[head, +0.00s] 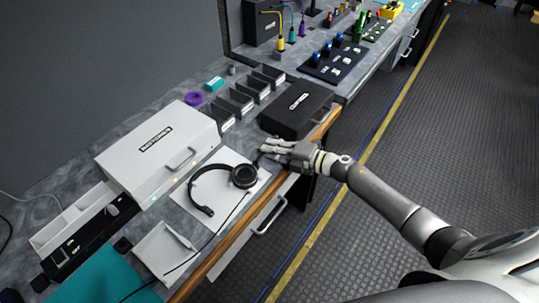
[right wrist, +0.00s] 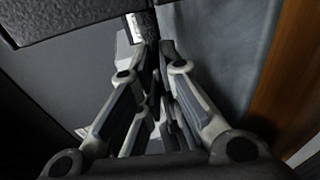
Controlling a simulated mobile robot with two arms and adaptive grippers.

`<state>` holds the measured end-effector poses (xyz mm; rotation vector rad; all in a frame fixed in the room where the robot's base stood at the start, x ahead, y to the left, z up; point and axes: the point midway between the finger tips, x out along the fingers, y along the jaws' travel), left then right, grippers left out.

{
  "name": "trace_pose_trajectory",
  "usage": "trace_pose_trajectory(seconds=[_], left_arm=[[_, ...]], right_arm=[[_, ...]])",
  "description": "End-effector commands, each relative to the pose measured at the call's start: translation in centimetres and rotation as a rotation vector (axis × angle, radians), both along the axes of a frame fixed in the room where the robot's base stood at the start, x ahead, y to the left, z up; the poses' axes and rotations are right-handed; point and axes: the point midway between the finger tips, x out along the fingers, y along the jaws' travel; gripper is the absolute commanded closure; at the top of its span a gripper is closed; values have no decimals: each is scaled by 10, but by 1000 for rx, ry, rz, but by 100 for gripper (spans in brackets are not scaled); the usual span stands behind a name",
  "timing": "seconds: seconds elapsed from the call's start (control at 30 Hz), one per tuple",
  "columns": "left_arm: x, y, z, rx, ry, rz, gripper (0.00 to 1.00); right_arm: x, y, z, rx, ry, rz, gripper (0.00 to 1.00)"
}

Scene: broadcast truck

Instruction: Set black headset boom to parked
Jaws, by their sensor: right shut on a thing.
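The black headset (head: 208,208) lies on a white sheet (head: 232,213) on the grey bench, its band curving to the left. Its round ear cup (head: 243,176) is at the right end. My right gripper (head: 264,150) reaches in from the right, just beyond the ear cup and low over the bench. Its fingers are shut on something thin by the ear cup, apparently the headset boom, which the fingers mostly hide. In the right wrist view, the fingers (right wrist: 162,60) come together near a dark textured surface; the held part is hard to make out. My left gripper is not in view.
A black case (head: 297,108) stands just beyond my right gripper. A white box (head: 158,150) is left of the headset, with dark slotted holders (head: 242,100) behind. A white tray (head: 166,250) sits nearer. The wooden bench edge (head: 240,238) runs below; open floor lies right.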

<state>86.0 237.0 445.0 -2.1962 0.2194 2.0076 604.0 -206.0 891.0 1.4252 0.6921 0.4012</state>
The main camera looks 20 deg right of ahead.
Motion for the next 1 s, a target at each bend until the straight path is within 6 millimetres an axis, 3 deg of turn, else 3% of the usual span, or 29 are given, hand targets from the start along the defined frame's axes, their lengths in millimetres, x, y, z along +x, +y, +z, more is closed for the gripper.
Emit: trace_pose_trajectory(seconds=[0.2,0.73,0.83,1.0], left_arm=[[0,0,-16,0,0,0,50],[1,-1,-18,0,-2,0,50],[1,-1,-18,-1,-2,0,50],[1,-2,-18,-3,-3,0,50]], right_arm=[[5,3,-3,-2,1,83,100],[6,5,-1,-2,2,114,100],[6,5,-1,-1,2,113,84],[6,5,-1,-1,2,113,84]])
